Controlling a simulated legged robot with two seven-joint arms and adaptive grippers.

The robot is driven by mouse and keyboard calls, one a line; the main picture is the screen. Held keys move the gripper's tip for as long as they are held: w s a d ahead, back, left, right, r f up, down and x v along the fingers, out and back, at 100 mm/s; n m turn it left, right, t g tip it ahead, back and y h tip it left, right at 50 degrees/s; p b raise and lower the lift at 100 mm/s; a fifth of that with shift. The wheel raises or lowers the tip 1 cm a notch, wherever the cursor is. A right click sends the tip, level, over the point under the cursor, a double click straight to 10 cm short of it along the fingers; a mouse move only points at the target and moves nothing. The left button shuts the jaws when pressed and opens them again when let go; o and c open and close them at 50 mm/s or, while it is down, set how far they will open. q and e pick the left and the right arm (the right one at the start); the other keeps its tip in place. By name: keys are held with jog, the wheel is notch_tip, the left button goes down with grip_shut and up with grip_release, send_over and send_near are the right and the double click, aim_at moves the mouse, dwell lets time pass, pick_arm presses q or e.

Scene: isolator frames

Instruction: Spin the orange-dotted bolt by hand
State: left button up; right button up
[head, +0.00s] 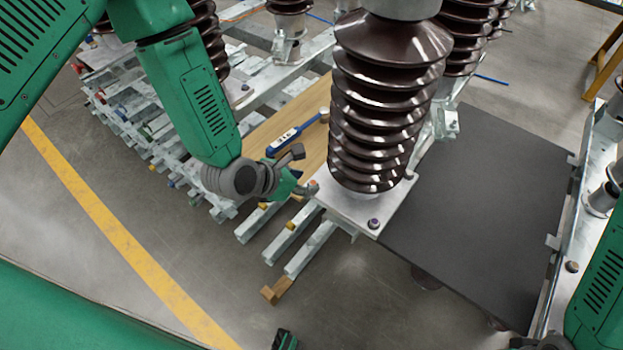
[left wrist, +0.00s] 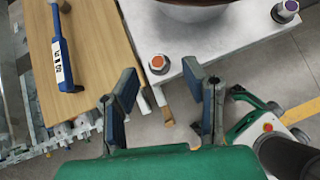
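The orange-dotted bolt (left wrist: 158,63) sits near the corner of the light metal base plate (left wrist: 210,55) under a brown ribbed insulator. In the head view, the bolt (head: 312,186) is small at the plate's left corner, beside my left gripper. My left gripper (head: 304,172) is open. In the left wrist view, its two blue-padded fingers (left wrist: 161,76) stand apart, one on each side of the bolt in the picture, with nothing between the pads. I cannot tell whether either finger touches the bolt. My right forearm shows at the lower right of the head view, but its gripper is out of frame.
A second bolt with a purple dot (head: 374,223) is on the plate's front corner. A blue tool (head: 297,133) lies on the wooden board (head: 314,107). The brown insulator (head: 385,100) rises close to my left gripper. A dark panel (head: 490,200) lies to the right.

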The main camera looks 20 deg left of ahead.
aim_at(313, 183)
pick_arm(q)
jog(key=shift+x, duration=1.05)
jog(key=shift+w+a+f, duration=0.25)
jog(key=shift+f, duration=0.2)
pick_arm(e)
jog(key=shift+a+r, duration=0.25)
jog(key=shift+a, duration=0.25)
pick_arm(q)
jog(key=shift+d, duration=0.25)
grip_shut()
jog(key=shift+r, duration=0.1)
pick_arm(e)
jog(key=shift+s+d+f, duration=0.1)
jog(key=shift+d, duration=0.2)
